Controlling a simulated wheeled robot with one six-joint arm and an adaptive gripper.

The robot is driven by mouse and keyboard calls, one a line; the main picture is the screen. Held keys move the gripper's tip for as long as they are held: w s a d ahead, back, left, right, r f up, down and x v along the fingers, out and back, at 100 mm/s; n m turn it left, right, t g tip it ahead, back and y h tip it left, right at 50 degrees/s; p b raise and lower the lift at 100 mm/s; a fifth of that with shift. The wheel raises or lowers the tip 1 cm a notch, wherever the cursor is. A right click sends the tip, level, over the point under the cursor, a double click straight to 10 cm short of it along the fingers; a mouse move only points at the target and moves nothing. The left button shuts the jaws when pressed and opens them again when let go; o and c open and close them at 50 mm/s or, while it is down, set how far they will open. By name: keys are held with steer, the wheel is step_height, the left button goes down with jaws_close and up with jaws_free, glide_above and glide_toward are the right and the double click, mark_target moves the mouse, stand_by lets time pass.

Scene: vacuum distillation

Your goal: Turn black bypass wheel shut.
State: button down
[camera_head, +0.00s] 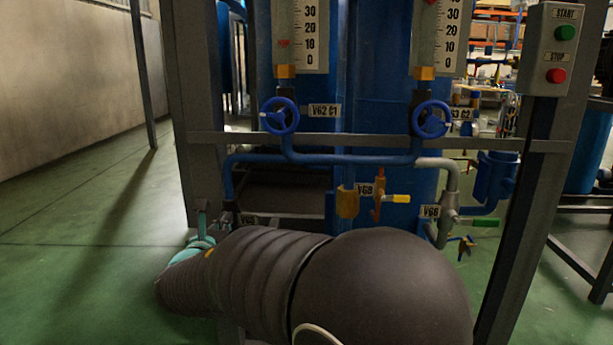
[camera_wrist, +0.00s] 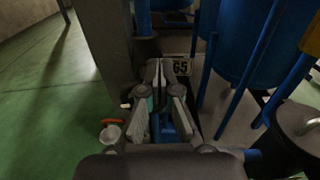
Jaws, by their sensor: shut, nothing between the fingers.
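I cannot make out a black wheel for certain in either view. In the wrist view, my gripper (camera_wrist: 156,66) is shut and empty, its two grey fingers meeting just left of a label ending in 65 (camera_wrist: 181,67). A dark part (camera_wrist: 147,46) lies just beyond the fingertips, below a blue pipe; I cannot tell if it is a wheel or if the fingers touch it. In the head view, my dark arm hides much of the area around the matching label (camera_head: 247,219) at lower left, and my fingers cannot be made out there.
Two blue wheels, left (camera_head: 279,116) and right (camera_head: 430,119), sit on the pipes above. Grey frame posts flank the rig, the right one (camera_head: 528,180) near. Green floor (camera_head: 80,250) is clear at left.

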steer(key=s, duration=0.4)
steer(key=s+b, duration=0.1)
steer(key=s, duration=0.1)
steer(key=shift+a+r, duration=0.1)
steer(key=shift+a, duration=0.15)
